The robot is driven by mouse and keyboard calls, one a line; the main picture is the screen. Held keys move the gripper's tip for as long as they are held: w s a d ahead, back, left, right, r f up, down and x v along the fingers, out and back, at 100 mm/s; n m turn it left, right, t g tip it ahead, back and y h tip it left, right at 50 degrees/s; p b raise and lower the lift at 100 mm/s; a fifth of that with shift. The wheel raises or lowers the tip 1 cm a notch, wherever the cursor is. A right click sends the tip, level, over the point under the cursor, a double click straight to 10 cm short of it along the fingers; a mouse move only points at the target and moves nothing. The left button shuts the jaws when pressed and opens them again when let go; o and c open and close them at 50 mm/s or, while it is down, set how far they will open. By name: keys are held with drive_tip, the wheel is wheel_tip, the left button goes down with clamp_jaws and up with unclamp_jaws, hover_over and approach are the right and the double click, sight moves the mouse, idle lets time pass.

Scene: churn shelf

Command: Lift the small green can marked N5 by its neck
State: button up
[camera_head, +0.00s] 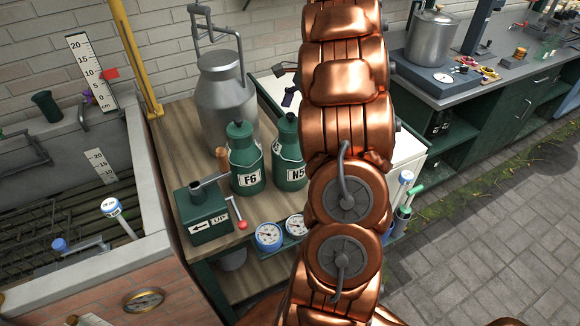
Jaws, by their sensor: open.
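The small green can marked N5 (291,180) stands upright on the wooden bench top (185,150).
A tall grey metal churn (226,100) stands behind the cans. A green box with a crank (204,222) and round gauges (269,236) stand in front. A yellow post (137,60) rises at left beside a basin. A counter with a steel pot (433,40) is at right.

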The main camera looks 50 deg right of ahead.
sight(290, 122)
drive_tip(key=shift+p+x, duration=0.55)
drive_tip(key=shift+x, duration=1.35)
clamp_jaws()
drive_tip(key=shift+r, duration=0.15)
